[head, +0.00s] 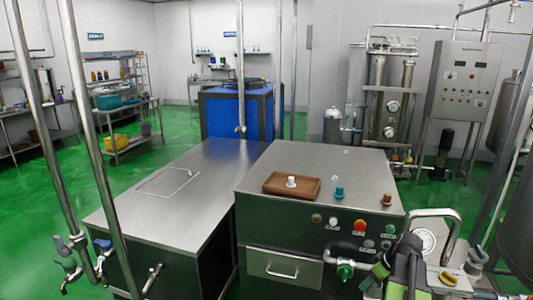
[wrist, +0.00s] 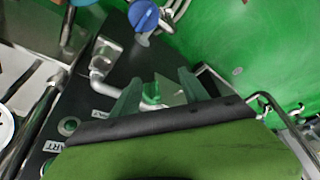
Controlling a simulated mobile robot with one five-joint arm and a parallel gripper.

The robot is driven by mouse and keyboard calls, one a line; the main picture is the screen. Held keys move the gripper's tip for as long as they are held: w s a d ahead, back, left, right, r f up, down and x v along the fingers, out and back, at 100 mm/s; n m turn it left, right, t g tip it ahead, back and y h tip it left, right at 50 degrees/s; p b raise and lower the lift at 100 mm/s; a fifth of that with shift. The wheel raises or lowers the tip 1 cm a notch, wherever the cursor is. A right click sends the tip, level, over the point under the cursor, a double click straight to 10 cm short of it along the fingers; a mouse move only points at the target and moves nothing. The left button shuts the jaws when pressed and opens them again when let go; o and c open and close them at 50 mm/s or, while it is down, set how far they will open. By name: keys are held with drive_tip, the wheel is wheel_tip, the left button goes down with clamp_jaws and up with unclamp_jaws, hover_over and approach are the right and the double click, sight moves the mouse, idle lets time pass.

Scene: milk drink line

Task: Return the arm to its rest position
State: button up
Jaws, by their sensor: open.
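My arm and gripper (head: 385,272) show at the lower right of the head view, low beside the front right corner of the steel machine cabinet (head: 255,222). In the wrist view my gripper (wrist: 158,82) has two green fingers standing apart. Nothing shows held between them. A clear flat piece and a green fitting show beyond the fingers, and I cannot tell how far off they are.
A wooden tray (head: 304,188) with a white piece (head: 291,181) lies on the cabinet. A teal-topped piece (head: 339,192) stands beside it. A red button (head: 359,226) is on the panel. A bent steel pipe (head: 437,212) and gauge (head: 425,240) are close to my arm.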

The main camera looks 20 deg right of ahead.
drive_tip(key=w+a+n+g+y, duration=0.15)
drive_tip(key=w+a, duration=0.35)
drive_tip(key=a, duration=0.9)
drive_tip(key=w+a+n+h, duration=0.1)
drive_tip(key=w+a+n, duration=0.3)
drive_tip(key=a, duration=1)
drive_tip(key=s+a+f+m+g+h, duration=0.1)
drive_tip(key=s+a+m, duration=0.1)
drive_tip(key=a+m, duration=0.2)
drive_tip(key=s+a+m+g, duration=0.1)
drive_tip(key=a+m, duration=0.3)
drive_tip(key=a, duration=0.7)
drive_tip(key=shift+s+f+g+h, duration=0.35)
drive_tip(key=shift+s, duration=0.5)
drive_tip(key=shift+d+m, duration=0.1)
drive_tip(key=shift+m, duration=0.15)
